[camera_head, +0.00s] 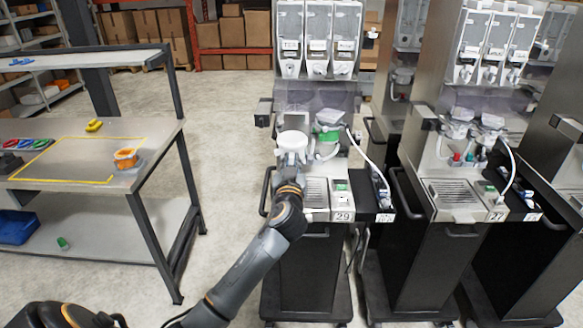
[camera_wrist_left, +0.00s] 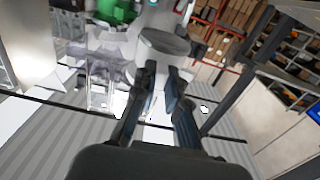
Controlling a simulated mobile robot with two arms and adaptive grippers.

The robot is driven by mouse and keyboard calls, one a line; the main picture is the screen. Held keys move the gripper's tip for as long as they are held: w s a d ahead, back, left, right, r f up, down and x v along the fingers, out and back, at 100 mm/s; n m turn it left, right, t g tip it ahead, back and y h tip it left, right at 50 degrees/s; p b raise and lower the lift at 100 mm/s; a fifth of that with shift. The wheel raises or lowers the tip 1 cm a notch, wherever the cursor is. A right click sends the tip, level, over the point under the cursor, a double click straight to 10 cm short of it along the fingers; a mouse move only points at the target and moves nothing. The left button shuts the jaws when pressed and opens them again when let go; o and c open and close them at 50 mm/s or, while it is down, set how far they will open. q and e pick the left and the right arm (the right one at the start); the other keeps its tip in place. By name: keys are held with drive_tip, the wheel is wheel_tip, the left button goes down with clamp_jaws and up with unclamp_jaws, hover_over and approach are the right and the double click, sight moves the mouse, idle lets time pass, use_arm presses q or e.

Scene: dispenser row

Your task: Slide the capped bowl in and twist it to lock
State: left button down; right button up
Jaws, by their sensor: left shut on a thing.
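The capped bowl (camera_head: 293,141) is white and round. It is at the front left of the dispenser machine (camera_head: 317,215) labelled 29, beside a green-topped bowl (camera_head: 327,132). My left gripper (camera_head: 290,160) is just below and in front of the white bowl, shut on it. In the left wrist view the bowl (camera_wrist_left: 165,42) shows as a pale grey disc beyond the fingertips of my left gripper (camera_wrist_left: 164,72). The green part (camera_wrist_left: 118,11) is at the upper left there. Whether the bowl is seated in its mount is hidden. My right gripper is not in view.
A white hose (camera_head: 366,152) curves down at the machine's right. Another dispenser (camera_head: 457,190), labelled 27, stands to the right. A workbench (camera_head: 160,140) at left holds an orange container (camera_head: 126,158) and a yellow item (camera_head: 94,125). Clear floor lies between bench and machine.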

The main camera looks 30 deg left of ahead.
sight(292, 151)
use_arm(q)
drive_tip(key=x, duration=0.2)
drive_tip(key=shift+w+a, duration=0.2)
drive_tip(key=shift+w, duration=0.15)
drive_tip(key=shift+b+x, duration=0.4)
drive_tip(key=shift+x, duration=1.1)
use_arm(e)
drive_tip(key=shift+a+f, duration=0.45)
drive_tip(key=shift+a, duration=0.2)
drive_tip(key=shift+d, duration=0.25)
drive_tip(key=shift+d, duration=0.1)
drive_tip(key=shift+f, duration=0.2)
use_arm(q)
drive_tip(key=shift+b, duration=0.3)
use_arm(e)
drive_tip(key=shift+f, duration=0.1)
use_arm(q)
drive_tip(key=shift+b+x, duration=1.2)
drive_tip(key=shift+x, duration=0.8)
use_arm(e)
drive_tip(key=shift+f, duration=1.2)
